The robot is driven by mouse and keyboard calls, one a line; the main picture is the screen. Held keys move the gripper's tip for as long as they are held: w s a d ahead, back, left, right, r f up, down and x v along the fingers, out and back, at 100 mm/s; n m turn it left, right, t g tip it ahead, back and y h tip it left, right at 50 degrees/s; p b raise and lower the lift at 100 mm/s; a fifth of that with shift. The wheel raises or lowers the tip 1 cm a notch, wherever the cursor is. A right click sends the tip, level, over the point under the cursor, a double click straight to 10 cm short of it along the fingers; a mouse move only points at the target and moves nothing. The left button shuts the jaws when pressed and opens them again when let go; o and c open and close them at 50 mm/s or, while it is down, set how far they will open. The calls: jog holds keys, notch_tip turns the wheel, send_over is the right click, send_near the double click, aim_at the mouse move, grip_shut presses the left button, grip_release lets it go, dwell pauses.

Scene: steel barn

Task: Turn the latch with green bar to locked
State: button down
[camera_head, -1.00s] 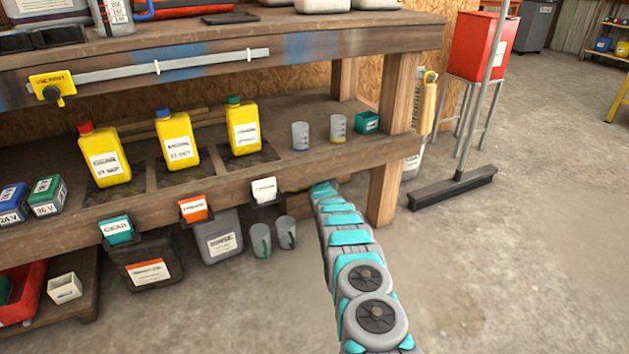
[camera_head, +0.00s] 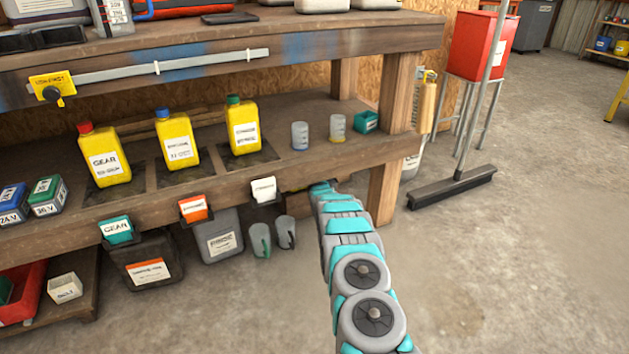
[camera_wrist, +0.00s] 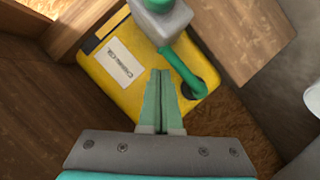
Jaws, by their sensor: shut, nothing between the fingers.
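In the wrist view a yellow box (camera_wrist: 125,66) with a white label, whose print I cannot read, fills the middle. A green bar (camera_wrist: 181,66) runs slantwise over its face, from a grey block (camera_wrist: 168,20) with a green knob at the top to a dark round spot at the lower right. My gripper (camera_wrist: 161,73) is shut and empty, its fingertips over the yellow face, just left of the green bar. I cannot tell whether the fingers touch the bar. In the head view my gripper is hidden beyond my arm, under the shelf.
The wooden shelf (camera_head: 230,180) holds yellow jugs (camera_head: 178,140) and small cups above my arm. A wooden post (camera_head: 386,192) stands just right of my arm.

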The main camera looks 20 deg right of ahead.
jog(key=shift+v, duration=2.7)
